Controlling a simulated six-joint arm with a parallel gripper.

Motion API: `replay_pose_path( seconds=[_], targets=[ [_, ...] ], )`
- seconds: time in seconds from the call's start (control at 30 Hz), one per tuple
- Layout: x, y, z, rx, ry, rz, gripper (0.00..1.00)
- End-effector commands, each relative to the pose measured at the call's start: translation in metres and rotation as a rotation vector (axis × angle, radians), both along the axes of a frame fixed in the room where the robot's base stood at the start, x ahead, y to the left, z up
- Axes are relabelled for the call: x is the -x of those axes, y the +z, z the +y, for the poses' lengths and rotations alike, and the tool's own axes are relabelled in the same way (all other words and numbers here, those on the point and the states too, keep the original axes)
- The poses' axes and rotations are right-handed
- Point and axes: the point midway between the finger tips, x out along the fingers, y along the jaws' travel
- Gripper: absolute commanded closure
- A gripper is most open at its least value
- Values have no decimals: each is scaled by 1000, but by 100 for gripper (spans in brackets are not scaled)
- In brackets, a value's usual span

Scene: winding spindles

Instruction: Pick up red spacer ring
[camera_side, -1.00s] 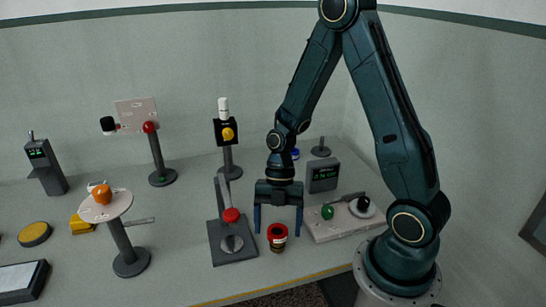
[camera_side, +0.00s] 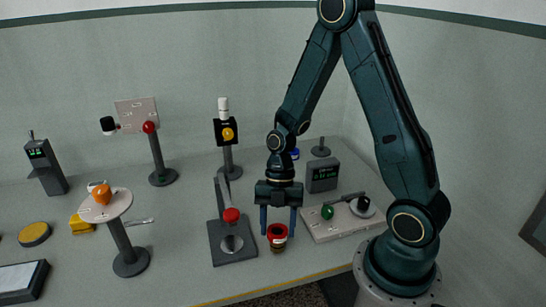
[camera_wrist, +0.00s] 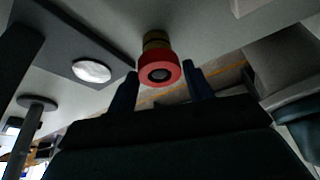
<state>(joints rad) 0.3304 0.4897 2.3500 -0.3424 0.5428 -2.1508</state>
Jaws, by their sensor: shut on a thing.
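The red spacer ring (camera_side: 277,231) sits on top of a short dark and yellowish post (camera_side: 278,247) at the front of the table. In the wrist view the ring (camera_wrist: 158,69) shows with a dark hole in its middle, and the yellowish part (camera_wrist: 156,40) is beyond it. My gripper (camera_side: 278,236) points down with one finger on each side of the ring and is shut on it. In the wrist view my gripper's fingertips (camera_wrist: 161,80) flank the ring. The exact contact is hard to see.
A grey plate with a red knob (camera_side: 231,215) stands close on the left. A pale board with a green ball (camera_side: 327,212) lies close on the right. A dark display box (camera_side: 322,176) is behind. The table's front edge is near.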

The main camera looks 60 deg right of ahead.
Motion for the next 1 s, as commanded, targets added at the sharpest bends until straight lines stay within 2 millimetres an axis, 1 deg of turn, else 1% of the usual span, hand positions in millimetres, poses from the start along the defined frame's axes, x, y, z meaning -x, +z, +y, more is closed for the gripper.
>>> replay_pose_path(
  seconds=[0.17, 0.33, 0.57, 0.77, 0.97, 1.0],
  targets=[
    [0, 1, 0, 0, 0, -1, 70],
    [-1, 6, 0, 0, -1, -2, 70],
    [-1, 25, 0, 2, 0, -4, 70],
    [-1, 54, 0, 2, 0, -6, 70],
    [-1, 92, -1, 3, 0, -7, 70],
    [-1, 101, -1, 2, -1, -9, 70]
  ],
)
